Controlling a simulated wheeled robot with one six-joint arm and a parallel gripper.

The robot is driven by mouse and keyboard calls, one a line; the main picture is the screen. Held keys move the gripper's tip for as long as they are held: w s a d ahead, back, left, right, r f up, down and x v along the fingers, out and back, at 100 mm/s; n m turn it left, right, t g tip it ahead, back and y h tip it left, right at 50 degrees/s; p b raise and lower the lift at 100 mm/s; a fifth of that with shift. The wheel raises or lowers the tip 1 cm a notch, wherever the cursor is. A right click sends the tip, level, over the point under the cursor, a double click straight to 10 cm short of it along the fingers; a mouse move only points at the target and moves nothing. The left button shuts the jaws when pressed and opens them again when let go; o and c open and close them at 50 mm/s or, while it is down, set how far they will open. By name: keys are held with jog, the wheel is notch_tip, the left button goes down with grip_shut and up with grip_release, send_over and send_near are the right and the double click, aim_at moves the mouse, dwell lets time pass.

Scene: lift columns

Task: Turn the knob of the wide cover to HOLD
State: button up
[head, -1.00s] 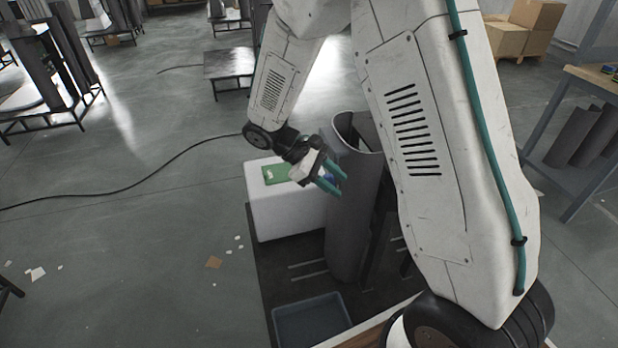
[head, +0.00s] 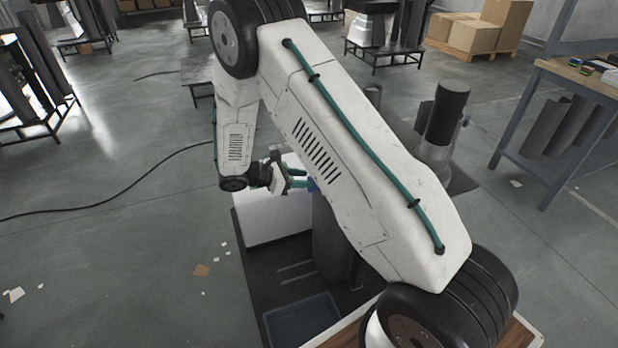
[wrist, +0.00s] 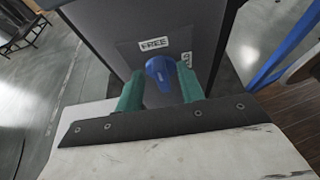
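The wide cover (head: 328,245) is a dark grey upright shell, partly hidden behind my arm in the head view. Its face (wrist: 110,25) fills the upper part of the wrist view. A blue knob (wrist: 160,70) sits on a plate below a white FREE label (wrist: 153,43). A second white label (wrist: 187,58) at the right is mostly hidden by a finger; I cannot read it fully. My gripper (wrist: 160,72) is open, its teal fingers on either side of the knob. Contact is not clear. In the head view my gripper (head: 301,178) reaches the cover's upper part.
A white box (head: 262,222) stands left of the cover. A blue tray (head: 302,322) lies in front. A column with a dark cylinder (head: 452,100) stands behind my arm. A workbench (head: 570,78) is at the right. Open floor lies left, with a black cable.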

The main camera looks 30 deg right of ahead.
jog(key=shift+x, duration=0.95)
grip_shut()
jog(key=shift+d+r, duration=0.1)
jog(key=shift+d, duration=0.2)
jog(key=shift+s+a, duration=0.1)
jog(key=shift+a, duration=0.05)
